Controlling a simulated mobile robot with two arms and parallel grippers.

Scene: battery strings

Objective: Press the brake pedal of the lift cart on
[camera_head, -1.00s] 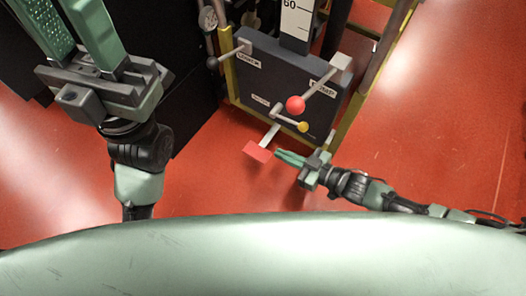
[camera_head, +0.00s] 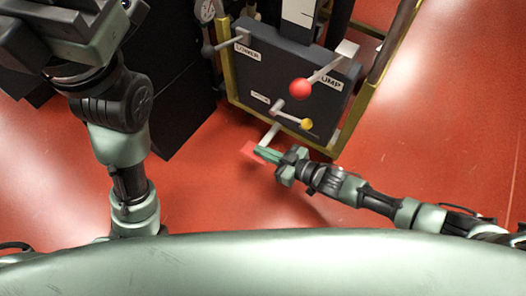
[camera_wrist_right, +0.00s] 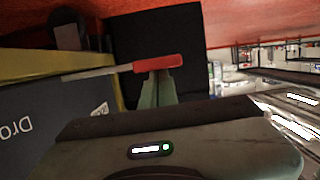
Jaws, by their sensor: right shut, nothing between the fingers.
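The brake pedal (camera_head: 248,149) is a red plate on a grey lever at the foot of the lift cart (camera_head: 232,85). The pedal also shows in the right wrist view (camera_wrist_right: 158,63), just past my fingertips. My right gripper (camera_head: 262,154) is shut and empty. Its green fingertips overlap the pedal in the head view and hide part of it. They appear to touch it or lie very close; I cannot tell firm contact. My left gripper (camera_head: 60,30) is at the top left, its fingertips cut off by the frame.
The cart's dark panel carries a lever with a red ball (camera_head: 300,89), a lever with a yellow ball (camera_head: 307,124) and a lever with a dark knob (camera_head: 208,50). A black box-like block (camera_head: 180,115) stands to its left. The red floor (camera_head: 440,130) is clear at right.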

